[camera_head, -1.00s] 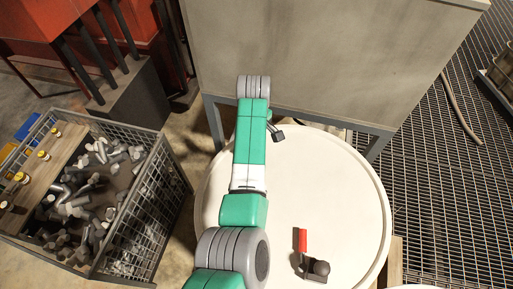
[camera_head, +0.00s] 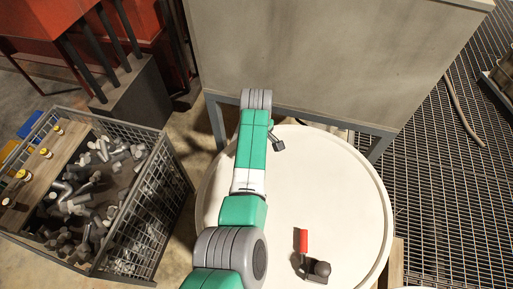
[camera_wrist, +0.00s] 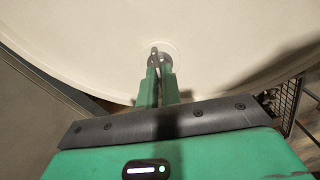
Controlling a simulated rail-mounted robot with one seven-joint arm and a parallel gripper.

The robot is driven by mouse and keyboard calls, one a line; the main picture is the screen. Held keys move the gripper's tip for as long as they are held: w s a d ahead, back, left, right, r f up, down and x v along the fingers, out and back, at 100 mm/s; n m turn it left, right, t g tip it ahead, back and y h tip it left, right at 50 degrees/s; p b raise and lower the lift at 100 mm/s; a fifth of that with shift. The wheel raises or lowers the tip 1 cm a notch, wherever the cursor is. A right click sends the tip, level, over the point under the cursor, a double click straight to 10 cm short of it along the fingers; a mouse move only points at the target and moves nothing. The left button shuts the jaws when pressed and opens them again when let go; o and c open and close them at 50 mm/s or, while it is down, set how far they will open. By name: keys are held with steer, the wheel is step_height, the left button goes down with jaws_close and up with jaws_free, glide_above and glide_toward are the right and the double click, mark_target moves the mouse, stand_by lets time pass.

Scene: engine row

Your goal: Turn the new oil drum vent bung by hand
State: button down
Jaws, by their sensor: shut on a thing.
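The vent bung (camera_wrist: 165,62) shows in the wrist view as a small grey round fitting in the cream drum top, near the rim. My gripper (camera_wrist: 157,58) is over it, its narrow fingers shut on the bung's raised part. The fingers hide some of the bung. In the head view my arm reaches over the left side of the white drum top (camera_head: 340,190). There the bung and the fingertips are hidden behind my arm, and only a dark part of my gripper (camera_head: 278,144) sticks out to the right.
A small dark device with a red handle (camera_head: 303,242) lies on the drum top. A wire crate (camera_head: 158,215) of grey metal parts stands left of the drum. A large grey tank (camera_head: 330,60) on legs stands behind it. Metal grating (camera_head: 450,200) lies right.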

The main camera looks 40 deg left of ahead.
steer(key=shift+m, duration=0.3)
